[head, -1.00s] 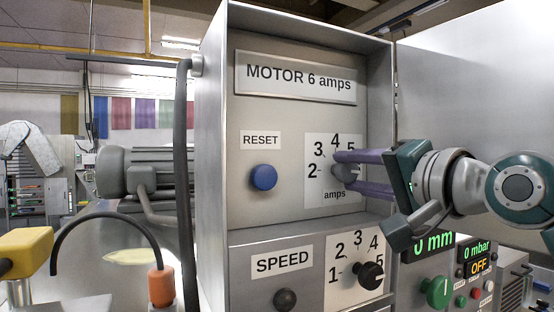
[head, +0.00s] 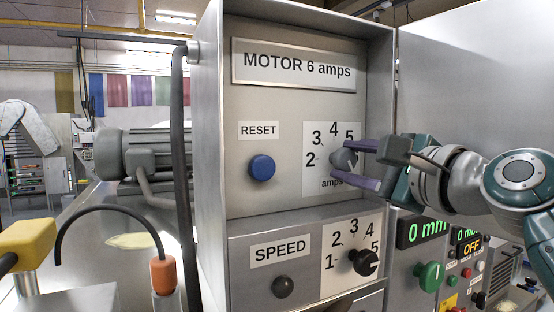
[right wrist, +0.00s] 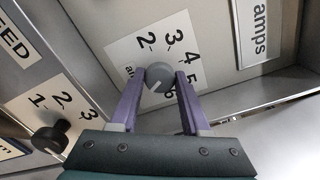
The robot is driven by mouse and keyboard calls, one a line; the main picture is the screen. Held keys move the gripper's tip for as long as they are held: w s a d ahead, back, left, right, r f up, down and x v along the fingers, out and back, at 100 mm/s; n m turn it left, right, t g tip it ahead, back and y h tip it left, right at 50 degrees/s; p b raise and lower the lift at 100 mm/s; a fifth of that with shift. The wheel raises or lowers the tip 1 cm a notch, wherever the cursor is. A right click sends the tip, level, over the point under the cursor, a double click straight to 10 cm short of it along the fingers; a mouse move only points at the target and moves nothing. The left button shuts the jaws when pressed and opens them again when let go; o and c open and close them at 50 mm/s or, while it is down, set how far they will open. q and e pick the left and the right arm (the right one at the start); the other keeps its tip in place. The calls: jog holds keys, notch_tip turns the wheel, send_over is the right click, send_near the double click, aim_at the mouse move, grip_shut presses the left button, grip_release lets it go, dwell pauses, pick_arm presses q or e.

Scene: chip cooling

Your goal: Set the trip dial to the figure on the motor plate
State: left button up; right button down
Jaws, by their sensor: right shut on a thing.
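The motor plate (head: 294,66) reads "MOTOR 6 amps" at the top of the grey cabinet panel. Below it on the right is the grey trip dial (head: 343,161) on a white scale (head: 318,183) marked "amps"; 2 to 5 show in the head view. My right gripper (head: 358,165), with purple fingers, is shut on the dial from the right. In the right wrist view the fingers (right wrist: 160,76) stand either side of the dial (right wrist: 157,78). A pale line shows on its face; the figure it points to is unclear. The lower scale is partly hidden by the fingers.
A blue RESET button (head: 262,167) is left of the dial. Below are a SPEED label (head: 280,250), a black speed knob (head: 364,262) and a dark button (head: 283,286). The open cabinet door (head: 480,90) stands behind my right arm. A control box with a green knob (head: 430,275) is lower right.

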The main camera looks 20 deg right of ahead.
jog(key=m, duration=0.4)
jog(key=shift+m, duration=0.8)
jog(key=shift+c, duration=1.9)
grip_release()
